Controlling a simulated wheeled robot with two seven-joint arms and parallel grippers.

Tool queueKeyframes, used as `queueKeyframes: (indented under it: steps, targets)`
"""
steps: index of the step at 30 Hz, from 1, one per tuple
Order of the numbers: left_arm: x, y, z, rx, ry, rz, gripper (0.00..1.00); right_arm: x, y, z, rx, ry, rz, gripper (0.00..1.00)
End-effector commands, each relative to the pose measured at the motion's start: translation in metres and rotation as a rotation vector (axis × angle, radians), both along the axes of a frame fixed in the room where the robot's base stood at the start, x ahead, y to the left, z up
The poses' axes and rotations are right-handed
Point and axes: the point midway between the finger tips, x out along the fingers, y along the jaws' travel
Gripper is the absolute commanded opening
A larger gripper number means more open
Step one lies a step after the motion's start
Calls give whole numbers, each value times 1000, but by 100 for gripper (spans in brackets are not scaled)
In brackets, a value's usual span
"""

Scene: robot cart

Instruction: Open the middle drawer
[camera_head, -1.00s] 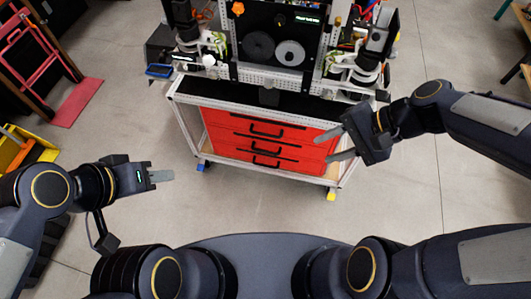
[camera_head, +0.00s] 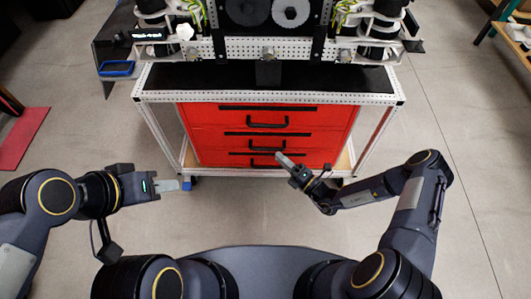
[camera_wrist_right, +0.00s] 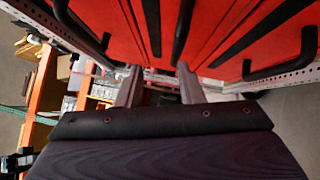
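A red drawer cabinet (camera_head: 215,130) sits in the cart, its drawers stacked with black bar handles. The middle drawer's handle (camera_head: 265,145) lies below the top handle (camera_head: 268,123); all visible drawers look closed. My right gripper (camera_head: 284,160) is in front of the lower drawers, near the middle and bottom handles. In the right wrist view its two fingers (camera_wrist_right: 158,82) are apart with nothing between them. A handle (camera_wrist_right: 183,30) lies ahead, close to the right-hand fingertip; contact cannot be told. My left gripper (camera_head: 170,185) is left of the cart, away from the handles; its finger gap is not visible.
The cart's white perforated frame (camera_head: 270,97) surrounds the cabinet, with posts on both sides. Equipment with black spools (camera_head: 290,10) stands on top. A blue tray (camera_head: 116,69) sticks out at the left. The floor in front is clear.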

Motion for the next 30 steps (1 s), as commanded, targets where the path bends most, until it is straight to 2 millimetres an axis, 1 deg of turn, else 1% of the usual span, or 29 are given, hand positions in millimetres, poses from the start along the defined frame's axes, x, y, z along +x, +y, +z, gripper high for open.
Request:
queueKeyframes:
  steps: [1,3,5,8,15,20,24,30]
  targets:
    - [0,0,-6,0,0,0,36,-1,2,-14,25,33,-19,34]
    - [0,0,-7,0,0,0,36,-1,4,-21,45,58,-36,34]
    - [0,0,-8,0,-1,0,36,0,5,-23,52,66,-42,34]
    - [0,0,-10,0,-1,0,36,7,13,-22,53,68,-41,34]
    - [0,0,-18,0,-1,0,36,33,41,-16,52,65,-38,34]
    - [0,0,-22,0,-1,0,36,47,54,-14,50,66,-39,34]
    - [0,0,-23,0,-1,0,36,51,59,-12,51,67,-40,34]
    - [0,0,-23,0,-1,0,36,52,59,-11,51,67,-40,34]
